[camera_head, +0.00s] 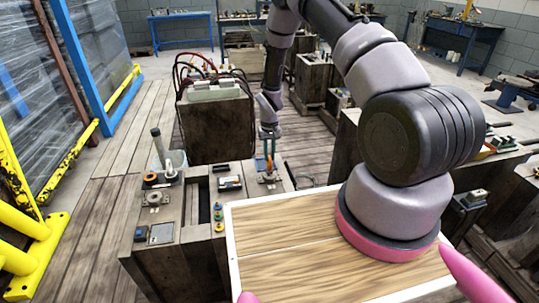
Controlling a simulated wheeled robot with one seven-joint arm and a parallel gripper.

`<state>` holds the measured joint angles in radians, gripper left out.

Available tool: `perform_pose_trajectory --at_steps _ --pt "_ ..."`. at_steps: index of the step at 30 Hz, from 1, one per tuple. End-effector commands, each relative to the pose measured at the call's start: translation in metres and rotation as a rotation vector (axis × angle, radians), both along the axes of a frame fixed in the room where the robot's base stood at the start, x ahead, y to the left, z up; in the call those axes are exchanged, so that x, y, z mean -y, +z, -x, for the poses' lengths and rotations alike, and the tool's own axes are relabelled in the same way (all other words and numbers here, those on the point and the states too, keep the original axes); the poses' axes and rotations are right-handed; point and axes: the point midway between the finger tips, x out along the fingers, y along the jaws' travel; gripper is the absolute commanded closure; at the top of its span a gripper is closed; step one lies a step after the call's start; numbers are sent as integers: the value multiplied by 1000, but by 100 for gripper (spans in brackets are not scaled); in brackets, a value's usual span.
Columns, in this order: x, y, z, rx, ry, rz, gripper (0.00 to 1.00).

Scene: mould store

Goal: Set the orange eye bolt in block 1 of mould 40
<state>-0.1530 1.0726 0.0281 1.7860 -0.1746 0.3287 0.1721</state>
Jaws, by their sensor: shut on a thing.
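My gripper (268,142) is at the far end of my arm, pointing down over the right rear part of the wooden mould block (235,203). It is shut on a small orange piece (270,165), which looks like the orange eye bolt. The orange piece is upright, just above or touching a metal fitting (268,178) on the block's top; I cannot tell which. Its lower end is too small to make out. A second metal fitting (155,198) sits on the left part, with an orange-rimmed dark ring (150,178) behind it. No block numbers are readable.
A grey container (177,160) with an upright handle stands at the block's left rear. A taller wooden block (215,128) with cables stands behind. A yellow rail (22,225) is at left. Plank floor (98,215) is clear between.

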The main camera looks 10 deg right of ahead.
Motion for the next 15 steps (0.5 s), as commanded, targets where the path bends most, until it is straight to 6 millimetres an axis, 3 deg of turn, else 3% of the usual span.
perform_pose_trajectory --at_steps 15 --pt "0 -7 -1 1 0 0 100"
